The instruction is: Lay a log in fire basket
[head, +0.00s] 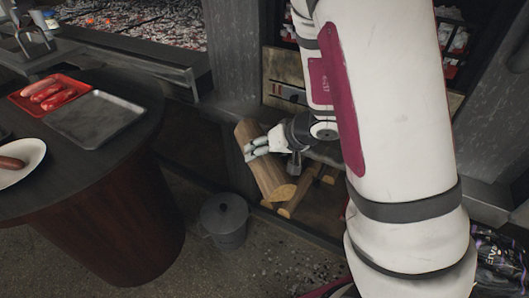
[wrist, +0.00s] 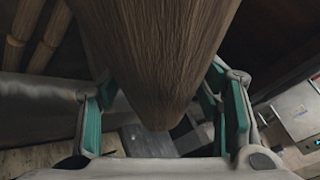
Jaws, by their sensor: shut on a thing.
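My gripper (head: 256,151) is shut on a wooden log (head: 264,174) in the middle of the head view. The log is tilted, its cut lower end towards the lower right, and it looks held clear of the wood behind it. In the wrist view the log (wrist: 155,60) fills the upper middle, between the green-padded fingers (wrist: 160,112). Other logs (head: 296,198) lie low in a dark recess behind it. Glowing embers (head: 150,22) lie in a long bed at the top left. I cannot make out the fire basket for certain.
A round dark table (head: 100,170) stands at left with a red tray (head: 62,80) of meat, a grey tray (head: 97,119) and a white plate (head: 35,150). A lidded dark bucket (head: 225,218) stands on the floor. A dark bag (head: 500,262) is at lower right.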

